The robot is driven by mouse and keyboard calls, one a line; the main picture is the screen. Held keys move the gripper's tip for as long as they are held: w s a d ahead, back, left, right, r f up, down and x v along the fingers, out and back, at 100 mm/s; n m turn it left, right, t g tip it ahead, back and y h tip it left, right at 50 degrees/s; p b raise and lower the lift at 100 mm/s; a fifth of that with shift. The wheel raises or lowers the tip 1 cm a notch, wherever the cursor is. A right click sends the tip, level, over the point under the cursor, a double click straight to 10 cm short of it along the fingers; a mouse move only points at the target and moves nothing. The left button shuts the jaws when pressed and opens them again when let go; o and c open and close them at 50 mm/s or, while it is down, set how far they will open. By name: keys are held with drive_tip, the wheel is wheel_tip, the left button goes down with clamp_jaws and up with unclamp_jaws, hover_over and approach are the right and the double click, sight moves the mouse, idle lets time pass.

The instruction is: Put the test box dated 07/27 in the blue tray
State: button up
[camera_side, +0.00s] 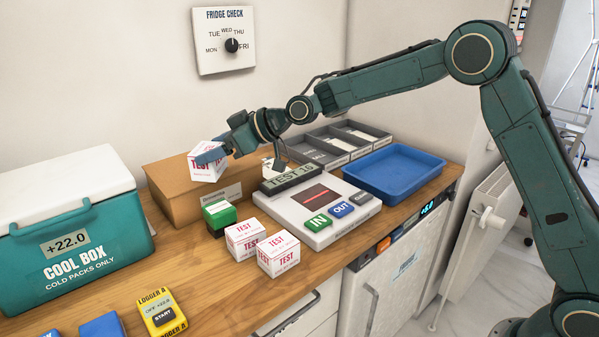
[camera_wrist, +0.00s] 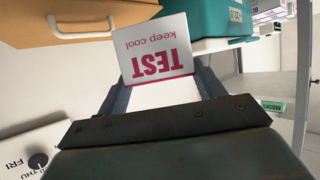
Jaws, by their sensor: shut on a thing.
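My gripper (camera_side: 212,155) is shut on a white test box (camera_side: 205,170) with red print, held tilted in front of the brown carton. In the wrist view the held test box (camera_wrist: 156,50) shows "TEST keep cool" upside down between my fingers; no date is readable on it. Two more test boxes, one (camera_side: 245,240) and another (camera_side: 278,253), stand on the counter in front of the white scanner. Their dates are too small to read. The blue tray (camera_side: 395,172) lies at the back right of the counter and looks empty.
A scanner (camera_side: 318,208) with IN and OUT buttons and a display reading "TEST 10" stands between my gripper and the tray. Grey compartments (camera_side: 335,145) lie behind it. A green box (camera_side: 219,214), brown carton (camera_side: 170,197), teal cool box (camera_side: 75,240) and yellow logger (camera_side: 161,313) are nearby.

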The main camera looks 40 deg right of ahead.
drive_tip(key=s+d+f+m+t+h, duration=0.1)
drive_tip(key=s+d+f+m+h, duration=0.2)
drive_tip(key=d, duration=0.6)
drive_tip(key=s+d+f+m+t+h, duration=0.2)
drive_tip(key=s+d+m+h, duration=0.3)
drive_tip(key=d, duration=0.5)
drive_tip(key=shift+s+d+f, duration=0.15)
drive_tip(key=shift+f, duration=0.65)
drive_tip(key=s+f+m+h, duration=0.1)
drive_tip(key=s, duration=0.1)
drive_tip(key=s+m+h, duration=0.1)
drive_tip(key=s, duration=0.1)
drive_tip(key=s+f+m+h, duration=0.1)
drive_tip(key=s, duration=0.2)
drive_tip(key=shift+f+h, duration=0.3)
drive_tip(key=shift+h, duration=0.1)
drive_tip(key=shift+s+r+m, duration=0.2)
drive_tip(key=shift+s+m, duration=0.1)
drive_tip(key=shift+s, duration=0.45)
drive_tip(key=shift+r, duration=0.15)
